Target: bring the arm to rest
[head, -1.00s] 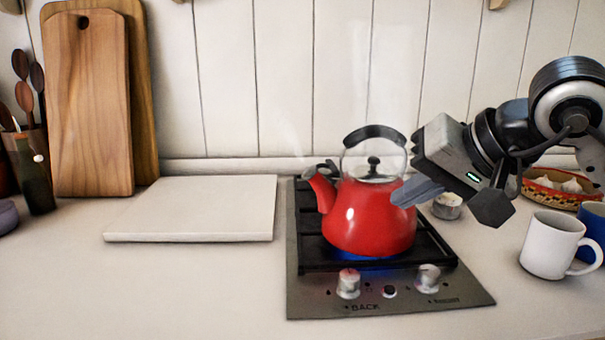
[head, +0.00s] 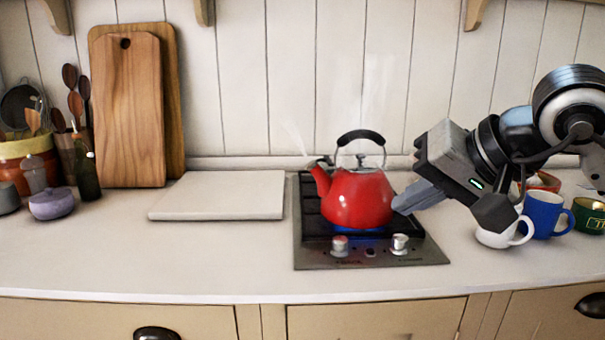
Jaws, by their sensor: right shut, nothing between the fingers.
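My right gripper (head: 402,206) comes in from the right in the head view, with its fingers together and empty. Its fingertips point left and appear close to the right side of the red kettle (head: 352,203); I cannot tell if they touch. The kettle stands on the black grate of the hob (head: 375,253), with a blue flame glow under it and steam at its spout. Its black handle is upright. My left gripper is not in view.
A pale slab (head: 218,195) lies left of the hob. Cutting boards (head: 132,110) lean on the wall. A white mug (head: 497,238), a blue mug (head: 545,214) and a green mug (head: 590,215) stand at right, near my arm. The front counter is clear.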

